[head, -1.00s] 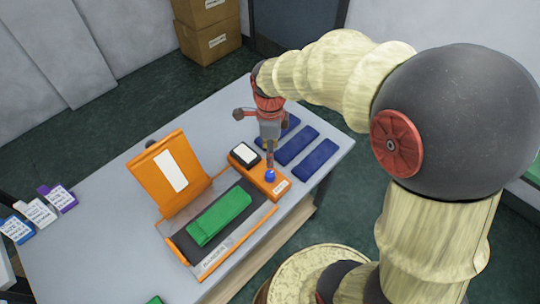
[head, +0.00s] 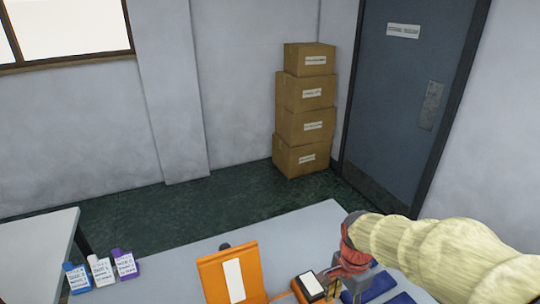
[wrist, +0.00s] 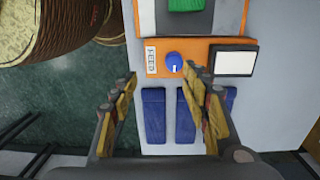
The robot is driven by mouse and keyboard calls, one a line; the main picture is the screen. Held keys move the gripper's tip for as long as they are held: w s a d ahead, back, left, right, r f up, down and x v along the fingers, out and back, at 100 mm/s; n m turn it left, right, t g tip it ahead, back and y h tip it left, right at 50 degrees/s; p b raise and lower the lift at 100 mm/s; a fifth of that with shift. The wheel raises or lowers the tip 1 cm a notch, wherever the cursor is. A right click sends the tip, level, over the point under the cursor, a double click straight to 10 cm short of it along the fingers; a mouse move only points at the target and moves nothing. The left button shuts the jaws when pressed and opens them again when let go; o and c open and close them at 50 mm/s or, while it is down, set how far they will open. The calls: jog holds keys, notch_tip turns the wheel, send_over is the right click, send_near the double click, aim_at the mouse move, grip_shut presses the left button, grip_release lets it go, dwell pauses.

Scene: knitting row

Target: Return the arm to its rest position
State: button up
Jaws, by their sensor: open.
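My gripper (wrist: 163,80) is open and empty in the wrist view, its two fingers spread wide apart. It also shows in the head view (head: 334,284), low over the table, with my cream-coloured arm coming in from the right. In the wrist view an orange control panel (wrist: 196,47) with a blue knob (wrist: 174,62) and a pale screen (wrist: 233,61) lies ahead of the fingers. The knob shows in the gap between the fingertips, and I see no contact with it. The lower part of the head view cuts off much of the table.
Blue strips (wrist: 185,115) lie on the grey table (head: 300,232) beside the panel. An orange upright flap (head: 213,275) stands left of it. A green piece (wrist: 186,5) lies beyond the panel. Small bottles (head: 101,270) stand at the left. Stacked boxes (head: 303,124) and a door (head: 405,100) are behind.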

jog(key=s+r+n+t, duration=0.6)
jog(key=s+r+n, duration=0.6)
jog(key=r, duration=0.4)
jog(key=shift+s+n, duration=0.3)
jog(key=shift+n, duration=0.2)
jog(key=shift+r, duration=0.1)
jog(key=shift+c, duration=0.7)
